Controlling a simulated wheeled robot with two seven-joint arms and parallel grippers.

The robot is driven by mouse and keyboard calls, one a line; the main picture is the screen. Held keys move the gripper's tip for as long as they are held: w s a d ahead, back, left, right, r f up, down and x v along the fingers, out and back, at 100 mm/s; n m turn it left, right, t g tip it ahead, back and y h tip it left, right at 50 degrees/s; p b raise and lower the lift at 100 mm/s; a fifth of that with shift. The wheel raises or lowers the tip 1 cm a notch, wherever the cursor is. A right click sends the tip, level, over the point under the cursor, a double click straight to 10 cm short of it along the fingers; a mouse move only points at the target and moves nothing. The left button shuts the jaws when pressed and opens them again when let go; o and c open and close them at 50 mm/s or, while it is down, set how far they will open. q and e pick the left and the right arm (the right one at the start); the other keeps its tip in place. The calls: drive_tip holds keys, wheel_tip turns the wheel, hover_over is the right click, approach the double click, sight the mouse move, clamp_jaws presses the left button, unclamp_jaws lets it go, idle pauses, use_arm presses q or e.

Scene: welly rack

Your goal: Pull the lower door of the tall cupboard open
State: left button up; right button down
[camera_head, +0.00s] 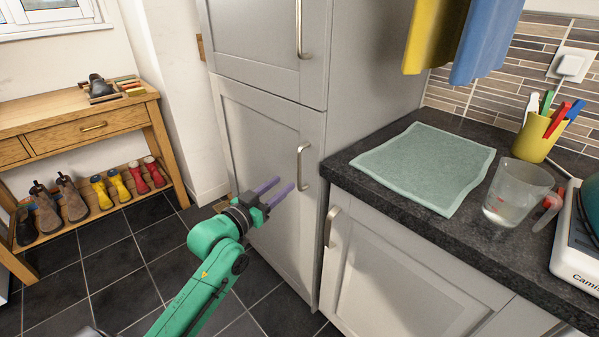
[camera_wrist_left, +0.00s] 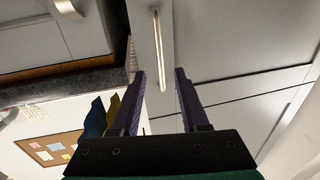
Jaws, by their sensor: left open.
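The tall grey cupboard has a lower door (camera_head: 262,170) that sits shut in its frame. Its vertical metal handle (camera_head: 301,166) is near the door's right edge. My left gripper (camera_head: 272,190) is open, with purple fingers pointing towards the door, a little left of and below the handle in the head view. In the left wrist view a long metal handle (camera_wrist_left: 158,45) shows ahead, between the lines of the two open fingers (camera_wrist_left: 160,98). The fingers look apart from the handle. Nothing is between them. My right gripper is not in view.
To the right, a dark worktop (camera_head: 430,222) carries a green cloth (camera_head: 425,165), a measuring jug (camera_head: 517,192) and a pot of pens (camera_head: 540,135). A low cupboard door (camera_head: 385,280) is under it. A wooden bench (camera_head: 85,125) with boots stands left. Tiled floor (camera_head: 110,262) before the cupboard is clear.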

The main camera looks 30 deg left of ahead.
use_arm(q)
hover_over(299, 187)
drive_tip(key=shift+w+a, duration=0.1)
drive_tip(key=shift+w, duration=0.25)
clamp_jaws()
drive_tip(key=shift+s, duration=0.1)
idle(1.1)
